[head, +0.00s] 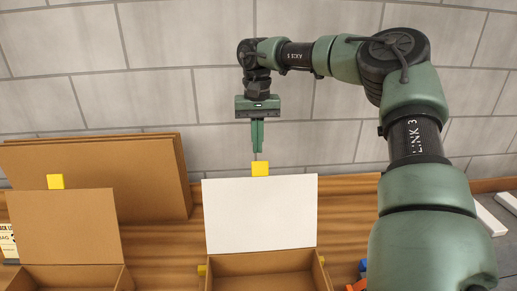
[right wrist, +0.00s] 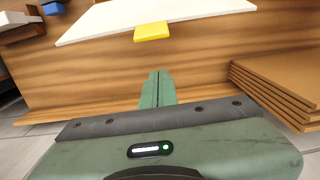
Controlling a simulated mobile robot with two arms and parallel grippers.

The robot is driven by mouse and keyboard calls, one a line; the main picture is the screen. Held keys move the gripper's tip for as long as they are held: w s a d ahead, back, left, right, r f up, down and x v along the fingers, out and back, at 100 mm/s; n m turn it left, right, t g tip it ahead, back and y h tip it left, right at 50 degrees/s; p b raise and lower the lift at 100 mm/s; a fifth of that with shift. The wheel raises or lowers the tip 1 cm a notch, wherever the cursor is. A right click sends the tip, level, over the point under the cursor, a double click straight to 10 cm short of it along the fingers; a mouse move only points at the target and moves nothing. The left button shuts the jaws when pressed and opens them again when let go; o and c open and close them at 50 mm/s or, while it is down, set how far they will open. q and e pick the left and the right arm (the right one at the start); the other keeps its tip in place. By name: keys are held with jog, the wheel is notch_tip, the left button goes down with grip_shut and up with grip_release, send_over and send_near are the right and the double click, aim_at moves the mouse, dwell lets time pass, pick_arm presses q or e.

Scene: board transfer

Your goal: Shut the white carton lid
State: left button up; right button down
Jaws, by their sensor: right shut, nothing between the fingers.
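The white carton lid (head: 260,214) stands raised at the back of its open brown carton (head: 262,264) in the head view. A yellow tab (head: 260,168) sticks up from the lid's top edge. My right gripper (head: 257,151) is shut and empty, pointing down just above and behind the tab. In the right wrist view the shut fingers (right wrist: 157,74) are apart from the yellow tab (right wrist: 152,32), with the white lid (right wrist: 150,15) beyond it. My left gripper is not in view.
Left of it stands another open carton with a raised brown lid (head: 65,225) and yellow tab. Large brown boards (head: 150,165) lean behind that. Blue and orange items (head: 358,284) lie right of the white-lidded carton. A block wall (head: 160,90) is behind the wooden table (head: 165,240).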

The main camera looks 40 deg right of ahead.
jog(key=s+a+p, duration=0.1)
jog(key=s+a+f+p, duration=0.1)
jog(key=p, duration=0.1)
jog(key=shift+s+a+f, duration=0.1)
jog(key=shift+s, duration=0.15)
dwell(0.4)
jog(key=shift+s, duration=0.1)
